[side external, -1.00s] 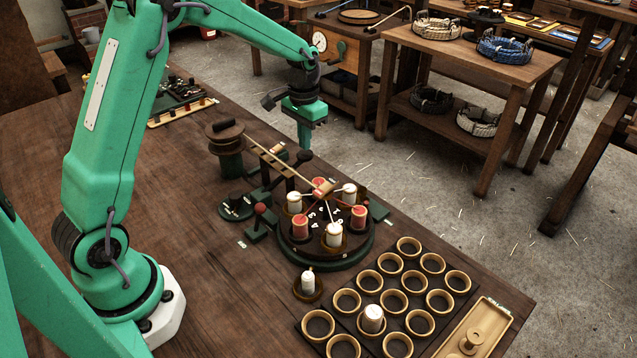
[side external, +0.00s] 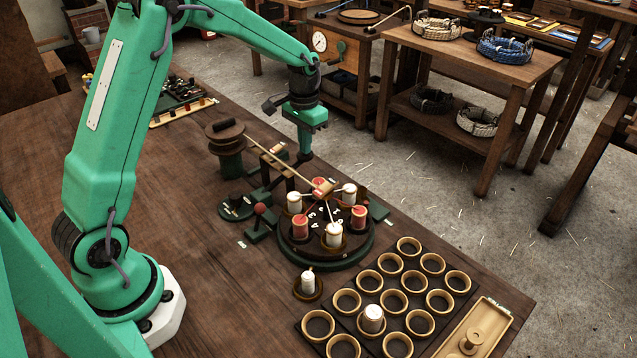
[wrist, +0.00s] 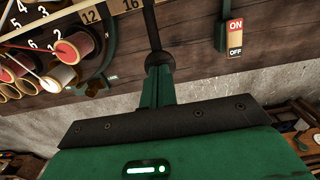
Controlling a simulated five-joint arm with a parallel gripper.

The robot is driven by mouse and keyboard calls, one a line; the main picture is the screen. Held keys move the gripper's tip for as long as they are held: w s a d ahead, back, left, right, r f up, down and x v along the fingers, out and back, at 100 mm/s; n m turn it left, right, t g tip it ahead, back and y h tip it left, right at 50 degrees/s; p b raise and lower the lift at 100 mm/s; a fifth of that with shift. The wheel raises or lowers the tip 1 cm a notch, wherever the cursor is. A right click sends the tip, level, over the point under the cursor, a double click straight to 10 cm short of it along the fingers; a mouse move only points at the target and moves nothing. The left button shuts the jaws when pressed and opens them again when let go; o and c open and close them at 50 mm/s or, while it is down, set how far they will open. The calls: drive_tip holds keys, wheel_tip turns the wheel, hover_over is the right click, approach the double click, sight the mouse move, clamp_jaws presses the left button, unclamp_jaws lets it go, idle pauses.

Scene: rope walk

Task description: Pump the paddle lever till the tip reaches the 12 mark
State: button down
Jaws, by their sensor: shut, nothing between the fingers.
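My gripper (side external: 305,155) is shut and empty, pointing down at the far side of the rope-making device. In the wrist view my gripper (wrist: 158,88) ends at a dark round knob (wrist: 160,61) on a dark rod, which appears to be the paddle lever (wrist: 150,25). The fingertips look to be against the knob, though the contact is partly hidden. A pale scale with the 12 mark (wrist: 91,15) and a 16 beside it lies left of the rod. I cannot make out the tip's reading.
A round carrier with red and white spools (side external: 333,234) stands near my gripper. An ON/OFF sign (wrist: 235,36) is at the right in the wrist view. A tray of round cups (side external: 394,298) lies in front.

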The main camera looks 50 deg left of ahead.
sight(306, 158)
drive_tip(key=shift+f, duration=2.65)
idle(0.6)
drive_tip(key=shift+r, duration=3.25)
